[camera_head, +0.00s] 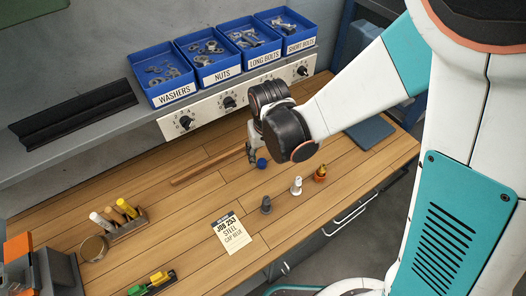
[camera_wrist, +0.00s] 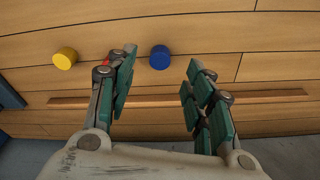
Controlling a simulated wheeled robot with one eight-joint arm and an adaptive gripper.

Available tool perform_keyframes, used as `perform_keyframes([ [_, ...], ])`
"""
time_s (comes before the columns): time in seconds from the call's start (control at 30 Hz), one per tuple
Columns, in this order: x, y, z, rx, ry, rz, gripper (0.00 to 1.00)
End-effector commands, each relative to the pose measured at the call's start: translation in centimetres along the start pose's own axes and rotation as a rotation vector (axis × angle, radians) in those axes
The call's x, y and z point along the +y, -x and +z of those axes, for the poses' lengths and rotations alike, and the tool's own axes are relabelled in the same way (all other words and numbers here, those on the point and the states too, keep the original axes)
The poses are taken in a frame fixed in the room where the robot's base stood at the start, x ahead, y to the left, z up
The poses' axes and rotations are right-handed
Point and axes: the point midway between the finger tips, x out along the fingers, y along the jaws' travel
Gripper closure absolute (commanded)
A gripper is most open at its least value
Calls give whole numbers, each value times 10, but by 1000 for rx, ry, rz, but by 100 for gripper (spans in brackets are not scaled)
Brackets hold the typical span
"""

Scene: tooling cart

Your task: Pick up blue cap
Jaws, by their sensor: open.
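The blue cap (camera_head: 262,163) sits on the wooden bench top just below my gripper (camera_head: 255,148) in the head view. In the wrist view the blue cap (camera_wrist: 160,57) lies between and slightly beyond the fingertips of my gripper (camera_wrist: 162,62). The jaws are apart and hold nothing. A yellow cap (camera_wrist: 65,58) lies left of the fingers in the wrist view. A red item (camera_wrist: 116,53) is mostly hidden behind the left finger. In the head view, my arm hides part of the bench around the gripper.
A wooden strip (camera_head: 207,168) lies beside the blue cap. Grey (camera_head: 266,205), white (camera_head: 296,186) and amber (camera_head: 320,173) bottles stand toward the front edge. A job card (camera_head: 234,234) lies flat. Blue bins (camera_head: 173,97) line the rear shelf. A tool holder (camera_head: 128,226) stands left.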

Motion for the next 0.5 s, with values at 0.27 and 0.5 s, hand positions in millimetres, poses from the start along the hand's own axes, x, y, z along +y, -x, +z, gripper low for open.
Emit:
perform_keyframes([
  [0.27,0,-20,-2,0,0,0,52],
  [0.5,-1,-55,-7,0,-1,0,52],
])
